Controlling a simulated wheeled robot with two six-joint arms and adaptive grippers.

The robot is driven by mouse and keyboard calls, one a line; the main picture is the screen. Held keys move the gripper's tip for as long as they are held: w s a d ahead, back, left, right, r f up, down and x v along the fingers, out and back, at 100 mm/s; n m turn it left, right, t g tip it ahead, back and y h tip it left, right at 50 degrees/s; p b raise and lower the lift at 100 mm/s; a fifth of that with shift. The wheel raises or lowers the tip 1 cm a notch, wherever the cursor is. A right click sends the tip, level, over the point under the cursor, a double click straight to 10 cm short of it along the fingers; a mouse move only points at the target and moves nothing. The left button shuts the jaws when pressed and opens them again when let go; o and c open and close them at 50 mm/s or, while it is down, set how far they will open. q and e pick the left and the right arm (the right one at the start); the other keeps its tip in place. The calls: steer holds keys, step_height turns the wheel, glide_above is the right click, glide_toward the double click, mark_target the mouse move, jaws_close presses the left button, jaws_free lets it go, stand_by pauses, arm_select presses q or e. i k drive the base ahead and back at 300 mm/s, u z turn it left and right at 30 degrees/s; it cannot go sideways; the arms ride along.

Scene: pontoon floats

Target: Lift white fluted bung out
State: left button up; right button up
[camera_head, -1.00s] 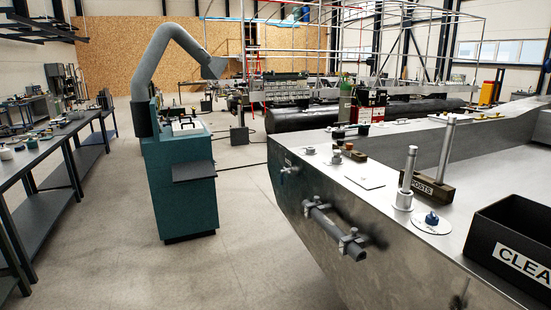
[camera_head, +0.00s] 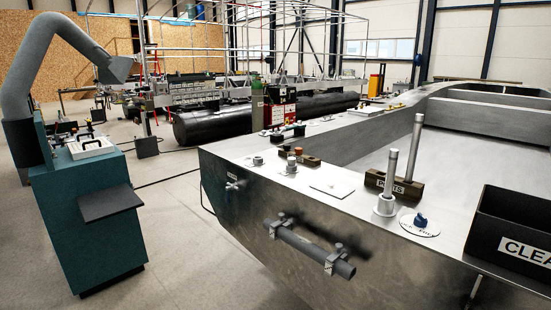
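I cannot clearly make out a white fluted bung. On the metal float's deck (camera_head: 335,172), near its left corner, stand a small grey fitting (camera_head: 258,160) and a taller pale grey one (camera_head: 291,164); they are too small to tell whether either is fluted. Beside them a dark block (camera_head: 310,159) carries small brownish plugs (camera_head: 298,151). A blue-knobbed piece (camera_head: 421,220) sits on a round white lettered plate (camera_head: 408,228) farther right. Neither of my grippers is in view.
A black bin (camera_head: 512,240) lettered "CLEA" stands at the right. An upright metal post (camera_head: 390,165) stands in a deck socket beside a lettered block (camera_head: 405,188). A pipe handle (camera_head: 310,247) juts from the float's side. A teal cabinet (camera_head: 85,230) stands left, with open floor between.

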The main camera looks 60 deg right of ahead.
mark_target(292, 160)
steer(key=z, duration=0.3)
steer(key=i, duration=1.35)
steer(key=z, duration=1.15)
steer(key=i, duration=0.8)
steer(key=z, duration=1)
